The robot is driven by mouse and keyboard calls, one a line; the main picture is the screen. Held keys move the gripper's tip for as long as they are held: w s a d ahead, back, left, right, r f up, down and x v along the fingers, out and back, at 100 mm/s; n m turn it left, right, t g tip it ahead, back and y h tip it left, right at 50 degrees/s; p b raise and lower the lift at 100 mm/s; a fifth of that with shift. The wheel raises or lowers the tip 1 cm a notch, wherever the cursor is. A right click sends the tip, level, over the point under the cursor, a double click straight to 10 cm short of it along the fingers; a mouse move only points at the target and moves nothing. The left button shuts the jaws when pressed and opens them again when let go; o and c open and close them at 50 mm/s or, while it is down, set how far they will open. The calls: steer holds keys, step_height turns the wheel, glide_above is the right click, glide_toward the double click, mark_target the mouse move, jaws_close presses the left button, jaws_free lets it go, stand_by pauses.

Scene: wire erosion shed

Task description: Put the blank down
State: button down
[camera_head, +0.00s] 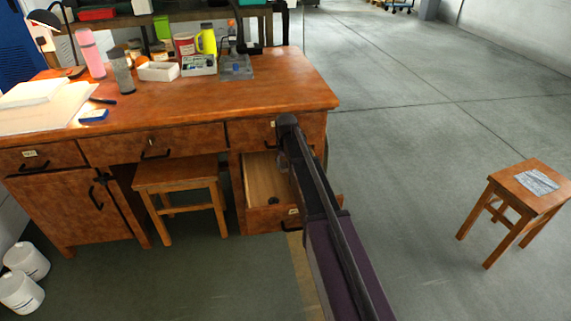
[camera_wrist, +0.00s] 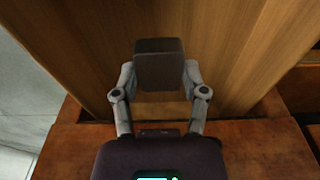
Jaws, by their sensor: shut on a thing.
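The blank (camera_wrist: 159,58) is a dark grey-brown block. In the wrist view my gripper (camera_wrist: 159,80) is shut on it, with one grey finger on each side. Behind the blank is the bare, light wooden inside of an open drawer (camera_wrist: 235,50). The drawer also shows in the head view (camera_head: 262,180), pulled out at the right end of the desk. My arm reaches over the drawer there and mostly hides the gripper and the blank. I cannot tell whether the blank touches the drawer floor.
The wooden desk (camera_head: 210,110) holds bottles, boxes, a lamp and papers. One stool (camera_head: 178,175) stands under the desk. Another stool (camera_head: 530,190) with a grey patterned thing on its seat stands at the right. White tubs (camera_head: 22,292) stand at the lower left. The floor between is clear.

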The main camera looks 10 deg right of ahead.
steer(key=shift+r, duration=0.1)
step_height(320, 180, up, 52)
steer(key=p, duration=5.2)
steer(key=shift+s, duration=0.2)
